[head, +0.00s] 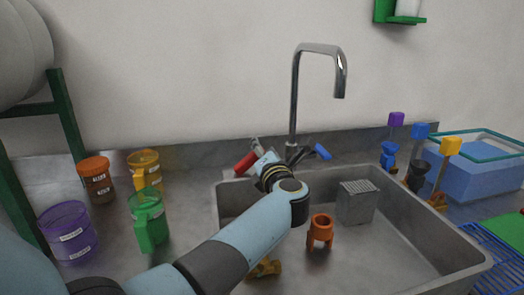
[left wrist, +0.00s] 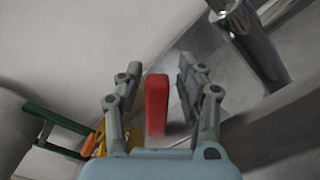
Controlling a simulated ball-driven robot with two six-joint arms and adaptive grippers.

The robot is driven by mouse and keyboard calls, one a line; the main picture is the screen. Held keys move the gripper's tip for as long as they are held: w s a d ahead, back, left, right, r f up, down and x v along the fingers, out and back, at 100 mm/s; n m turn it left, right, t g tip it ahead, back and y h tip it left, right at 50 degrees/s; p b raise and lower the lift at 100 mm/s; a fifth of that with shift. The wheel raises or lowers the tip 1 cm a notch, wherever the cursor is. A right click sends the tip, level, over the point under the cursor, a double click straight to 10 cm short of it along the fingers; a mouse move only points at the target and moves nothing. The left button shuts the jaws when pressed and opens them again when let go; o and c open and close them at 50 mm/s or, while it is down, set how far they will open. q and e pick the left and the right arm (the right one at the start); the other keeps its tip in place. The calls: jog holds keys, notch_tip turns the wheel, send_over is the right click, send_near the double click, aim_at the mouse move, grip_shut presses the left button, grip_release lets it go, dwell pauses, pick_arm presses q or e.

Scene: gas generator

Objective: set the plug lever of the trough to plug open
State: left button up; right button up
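The trough is the grey metal sink (head: 385,240). A red lever (head: 246,163) shows at its back left rim in the head view, beside my left gripper (head: 258,150). In the left wrist view the red lever (left wrist: 157,105) stands between the two fingers of my left gripper (left wrist: 160,68), with a gap on each side. The gripper is open. The lever's base is hidden behind the gripper in the head view. My right gripper is not in view.
A chrome tap (head: 294,95) with a blue handle (head: 323,152) stands right of my left gripper. An orange stand (head: 320,232) and a grey block (head: 357,203) are in the sink. Orange, yellow, green (head: 149,220) and purple (head: 67,233) vessels stand left.

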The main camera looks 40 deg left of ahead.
pick_arm(q)
jog(key=shift+o, duration=0.3)
jog(key=v, duration=0.7)
jog(key=shift+s+d, duration=0.2)
dwell(0.3)
